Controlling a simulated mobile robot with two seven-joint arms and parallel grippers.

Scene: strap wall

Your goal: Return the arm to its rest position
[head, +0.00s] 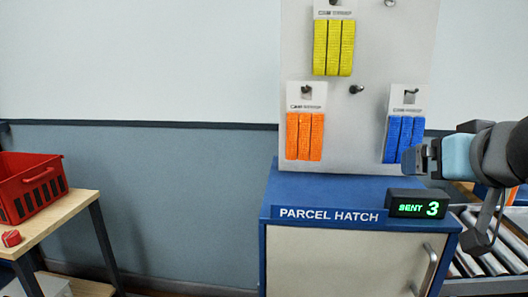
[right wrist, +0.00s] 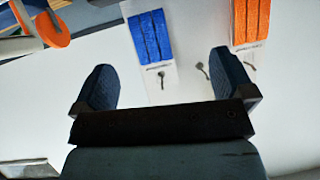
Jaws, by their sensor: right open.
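My right gripper (head: 418,159) comes in from the right in the head view, and its tips overlap the lower right edge of the blue strap pack (head: 397,138). In the right wrist view my right gripper (right wrist: 163,62) has its two fingers wide apart with nothing between them. The blue strap pack (right wrist: 150,38) appears beyond the gap there, hanging on the board, and the orange strap pack (right wrist: 251,20) is near the top right. My left gripper is in neither view.
A pale board (head: 360,105) holds yellow straps (head: 333,48), orange straps (head: 304,136) and a bare peg (head: 356,89). Below stands the blue parcel hatch (head: 300,192) with a display reading "SENT 3" (head: 418,204). A roller conveyor (head: 490,262) is right; a red crate (head: 30,190) is left.

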